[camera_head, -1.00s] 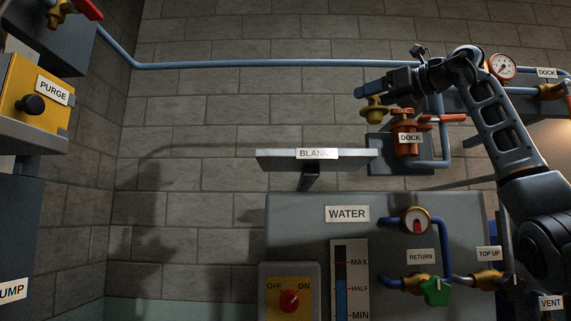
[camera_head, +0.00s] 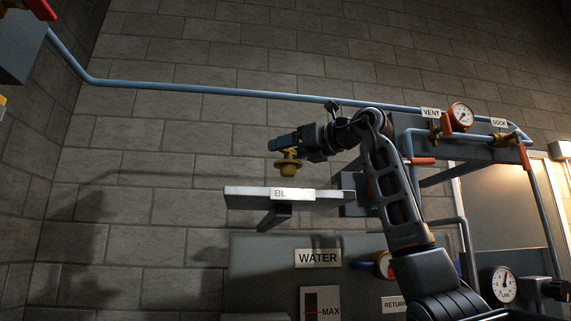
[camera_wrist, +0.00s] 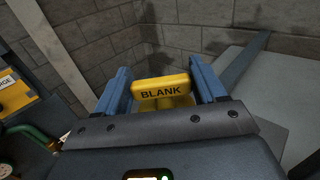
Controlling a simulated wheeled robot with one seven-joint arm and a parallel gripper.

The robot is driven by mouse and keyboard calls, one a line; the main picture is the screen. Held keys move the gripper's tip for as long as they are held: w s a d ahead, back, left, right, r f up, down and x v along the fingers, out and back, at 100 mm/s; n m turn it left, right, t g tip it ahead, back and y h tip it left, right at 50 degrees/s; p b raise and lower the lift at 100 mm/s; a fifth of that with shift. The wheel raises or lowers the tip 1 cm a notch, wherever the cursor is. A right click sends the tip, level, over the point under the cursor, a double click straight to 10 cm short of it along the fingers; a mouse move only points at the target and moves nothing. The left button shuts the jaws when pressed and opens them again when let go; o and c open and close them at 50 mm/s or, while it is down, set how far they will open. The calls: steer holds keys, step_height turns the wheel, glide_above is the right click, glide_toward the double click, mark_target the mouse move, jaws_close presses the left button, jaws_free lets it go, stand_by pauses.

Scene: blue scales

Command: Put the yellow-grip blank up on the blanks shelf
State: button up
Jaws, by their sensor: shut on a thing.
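The yellow-grip blank (camera_head: 288,166) hangs from my gripper (camera_head: 284,144) in the head view, with its round yellow body downward. In the wrist view the yellow grip, lettered BLANK (camera_wrist: 161,92), sits between the two blue fingers of my gripper (camera_wrist: 162,82), which is shut on it. The blanks shelf (camera_head: 240,195) is a pale flat plate on a wall bracket. The blank shows just above the shelf's middle, with a small gap. I cannot tell its exact depth over the plate. The shelf's label is partly washed out by glare.
A grey WATER panel (camera_head: 260,270) stands below the shelf. A blue pipe (camera_head: 220,92) runs along the brick wall above. Valves and a gauge (camera_head: 460,116) are at the right, behind my arm. The shelf top looks bare.

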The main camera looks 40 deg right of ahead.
mark_target(294, 165)
steer(key=shift+w+a+f, duration=0.2)
steer(key=shift+a+f, duration=0.1)
steer(key=shift+f+p, duration=0.45)
steer(key=shift+f, duration=1.45)
steer(key=shift+f, duration=0.15)
steer(key=o, duration=1.3)
